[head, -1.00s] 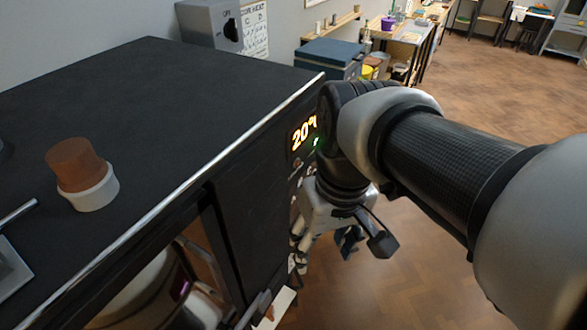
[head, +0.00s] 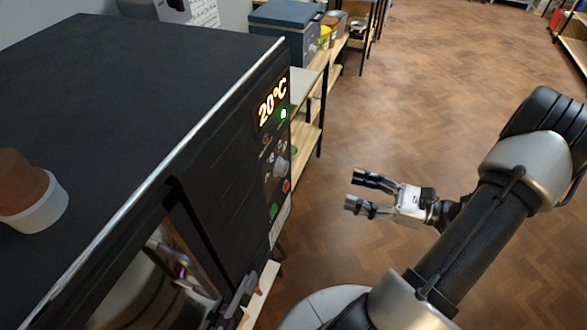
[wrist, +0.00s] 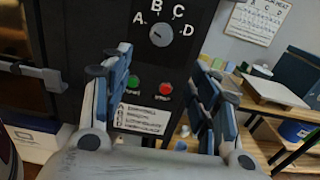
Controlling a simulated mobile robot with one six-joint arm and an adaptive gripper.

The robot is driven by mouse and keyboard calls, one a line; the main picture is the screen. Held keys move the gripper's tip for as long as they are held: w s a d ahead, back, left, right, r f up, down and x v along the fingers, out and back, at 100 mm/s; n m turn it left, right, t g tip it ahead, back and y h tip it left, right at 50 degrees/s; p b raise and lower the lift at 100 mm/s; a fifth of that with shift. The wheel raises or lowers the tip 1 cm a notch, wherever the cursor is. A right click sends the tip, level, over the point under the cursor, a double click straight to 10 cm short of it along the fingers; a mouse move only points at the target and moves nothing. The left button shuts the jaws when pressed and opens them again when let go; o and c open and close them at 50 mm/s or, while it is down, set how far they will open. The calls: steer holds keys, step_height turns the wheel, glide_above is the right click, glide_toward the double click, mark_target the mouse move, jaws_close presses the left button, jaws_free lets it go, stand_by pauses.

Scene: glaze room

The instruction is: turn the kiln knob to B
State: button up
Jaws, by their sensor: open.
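The kiln knob (wrist: 161,34) is a small round grey dial on the dark front panel, with the letters A, B, C and D around it from left to right. Its pointer is too small to read with certainty. In the head view the knob (head: 282,166) sits below the lit 20°C display (head: 272,103). My gripper (head: 357,191) is open and empty, apart from the panel on its right, with its fingers towards it. In the wrist view the open fingers (wrist: 163,65) stand either side of the panel area below the knob.
A green button (wrist: 133,83) and a red button (wrist: 165,88) lie below the knob, above a white label (wrist: 142,119). The kiln door handle (head: 240,295) juts out at lower left. A wooden shelf (head: 305,150) stands beyond the kiln.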

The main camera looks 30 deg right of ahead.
mark_target(287, 169)
steer(key=b+x, duration=0.2)
steer(key=x, duration=1.5)
steer(key=shift+w+d+f, duration=0.1)
steer(key=shift+w, duration=0.15)
steer(key=shift+c, duration=0.5)
steer(key=c, duration=1)
